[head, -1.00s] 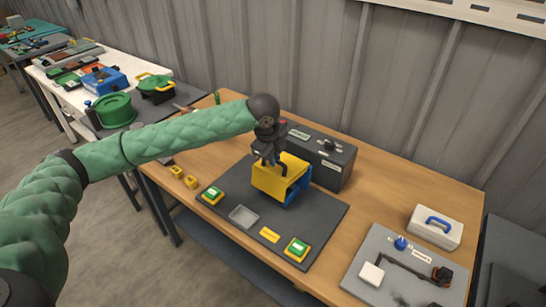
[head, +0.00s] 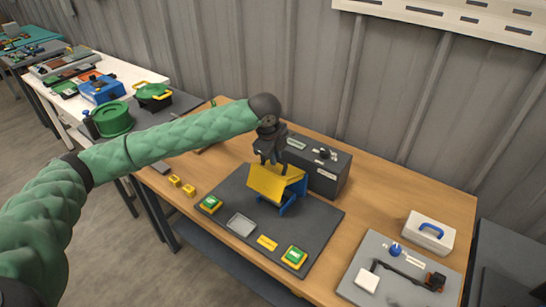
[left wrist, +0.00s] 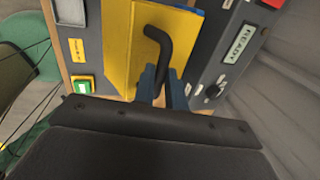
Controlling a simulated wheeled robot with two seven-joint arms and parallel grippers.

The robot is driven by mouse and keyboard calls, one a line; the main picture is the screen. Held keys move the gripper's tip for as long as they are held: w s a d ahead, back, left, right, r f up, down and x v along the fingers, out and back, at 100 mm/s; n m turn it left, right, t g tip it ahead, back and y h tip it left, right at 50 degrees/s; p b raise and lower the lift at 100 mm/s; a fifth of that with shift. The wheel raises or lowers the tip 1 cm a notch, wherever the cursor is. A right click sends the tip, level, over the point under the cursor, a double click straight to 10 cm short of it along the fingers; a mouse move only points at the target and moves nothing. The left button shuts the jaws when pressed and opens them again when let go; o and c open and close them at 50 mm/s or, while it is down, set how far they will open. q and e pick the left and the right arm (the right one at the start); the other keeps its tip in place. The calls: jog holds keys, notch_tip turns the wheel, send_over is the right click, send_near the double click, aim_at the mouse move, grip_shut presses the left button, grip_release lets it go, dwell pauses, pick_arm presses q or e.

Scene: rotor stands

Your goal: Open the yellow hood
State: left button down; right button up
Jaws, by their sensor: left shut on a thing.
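The yellow hood (head: 272,184) sits on a blue frame (head: 291,198) on the dark mat, partly raised, its panel tilted and its lower edge away from the frame. The hood also fills the upper middle of the left wrist view (left wrist: 118,45), with a bent black handle (left wrist: 158,42) on it. My left gripper (head: 271,158) is at the hood's upper edge, shut on the handle; my gripper hides part of that grip. My right gripper is in neither view.
A dark grey control box (head: 325,172) stands close behind the hood. Two green-buttoned yellow boxes (head: 210,204), a grey tray (head: 241,225) and the mat (head: 318,227) lie in front. A white case (head: 430,232) is at the right.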

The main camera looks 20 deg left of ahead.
pick_arm(q)
jog(key=shift+w+d+r, duration=0.1)
jog(key=shift+w+r, duration=0.2)
jog(key=shift+r, duration=0.05)
jog(key=shift+w+d+p, duration=0.1)
jog(key=shift+w+p, duration=0.2)
jog(key=shift+r, duration=0.1)
jog(key=shift+w+d+r+p, duration=0.2)
jog(key=shift+w+r+p, duration=0.25)
jog(key=shift+w, duration=0.05)
jog(key=shift+w+d+r, duration=0.1)
jog(key=shift+w+d, duration=0.1)
jog(key=shift+w, duration=0.35)
jog(key=shift+w+d+r+p, duration=0.2)
jog(key=shift+w+p, duration=0.2)
jog(key=shift+w, duration=0.2)
jog(key=shift+w+d+r+p, duration=0.2)
jog(key=shift+w+p, duration=0.15)
jog(key=shift+w, duration=0.2)
